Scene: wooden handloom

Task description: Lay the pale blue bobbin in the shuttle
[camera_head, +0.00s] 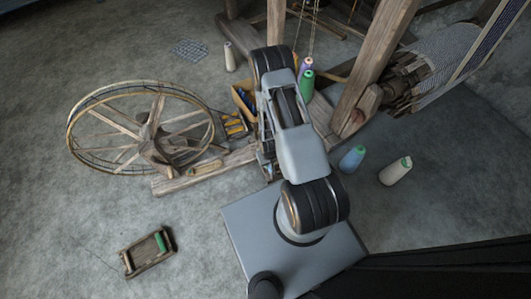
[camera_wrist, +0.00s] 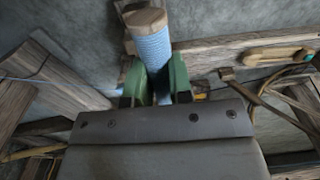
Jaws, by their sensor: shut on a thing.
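In the wrist view the pale blue bobbin (camera_wrist: 152,46), a wound cylinder with a bare wooden end, stands between the two green fingers of my gripper (camera_wrist: 157,78). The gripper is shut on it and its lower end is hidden. What looks like the shuttle, a slim light wooden piece with a rounded end and a green stripe (camera_wrist: 278,56), lies at upper right on a beam, apart from the bobbin. It seems to show in the head view (camera_head: 205,167) on the low wooden beam. My arm hides the gripper and the held bobbin there.
In the head view a spoked wheel (camera_head: 148,128) stands left of the beam. A wooden box (camera_head: 243,101) is beside my arm. A blue cone (camera_head: 352,158) and a cream cone (camera_head: 396,172) are at right. A wooden frame (camera_head: 147,253) with a green spool lies lower left on open floor.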

